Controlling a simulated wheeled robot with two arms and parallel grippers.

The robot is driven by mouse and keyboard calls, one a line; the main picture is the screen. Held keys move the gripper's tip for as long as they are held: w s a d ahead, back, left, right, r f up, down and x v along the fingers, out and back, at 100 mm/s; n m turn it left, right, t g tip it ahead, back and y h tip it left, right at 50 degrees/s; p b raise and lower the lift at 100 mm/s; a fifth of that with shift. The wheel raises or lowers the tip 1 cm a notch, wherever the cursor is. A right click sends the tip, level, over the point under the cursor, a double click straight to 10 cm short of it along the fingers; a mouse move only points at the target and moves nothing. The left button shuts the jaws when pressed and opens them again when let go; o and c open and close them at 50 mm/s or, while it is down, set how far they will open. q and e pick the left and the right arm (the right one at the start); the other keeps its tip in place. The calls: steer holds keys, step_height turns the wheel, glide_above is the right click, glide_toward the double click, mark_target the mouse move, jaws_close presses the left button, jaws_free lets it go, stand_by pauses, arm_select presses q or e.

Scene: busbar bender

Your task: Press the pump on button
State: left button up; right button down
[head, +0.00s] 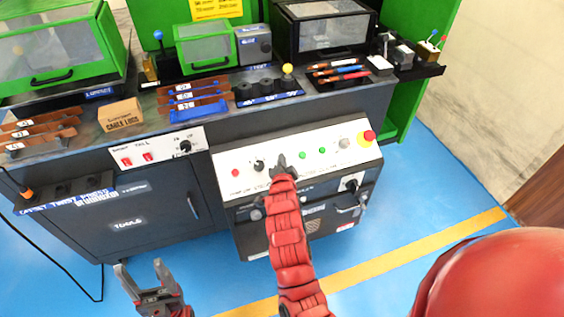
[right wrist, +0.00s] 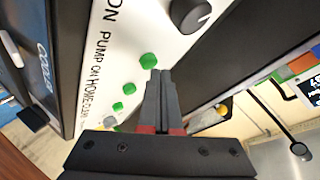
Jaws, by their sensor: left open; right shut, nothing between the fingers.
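The pump on button is a green round button (right wrist: 148,61) beside the "PUMP ON" lettering on the white control panel (right wrist: 105,30). In the head view my right gripper (head: 280,160) reaches over this panel (head: 341,166) and hides that button. In the right wrist view my right gripper (right wrist: 160,73) is shut and empty. Its tips overlap the button's lower right edge in the picture; I cannot tell whether they touch it. My left gripper (head: 139,265) is open and empty, low in front of the cabinet.
On the panel, a black knob (head: 259,165) and a red button (head: 235,172) lie left of the right gripper, and green buttons (head: 304,155) lie right. A red emergency stop (head: 369,135) sits at the panel's right end. The blue floor (head: 440,180) to the right is clear.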

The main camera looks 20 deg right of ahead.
steer(key=shift+w+f+b, duration=0.2)
steer(key=shift+f+b, duration=0.3)
steer(key=shift+b, duration=0.15)
stand_by(0.9)
steer(key=shift+r, duration=0.15)
stand_by(0.3)
steer(key=shift+s+r+p, duration=0.3)
steer(key=shift+s+r, duration=0.1)
steer(key=shift+r, duration=0.3)
steer(key=r, duration=0.1)
steer(key=s+r+p, duration=0.1)
steer(key=r, duration=0.1)
steer(key=s+r+p, duration=0.1)
steer(key=shift+s+r, duration=0.1)
steer(key=shift+r, duration=0.2)
stand_by(0.3)
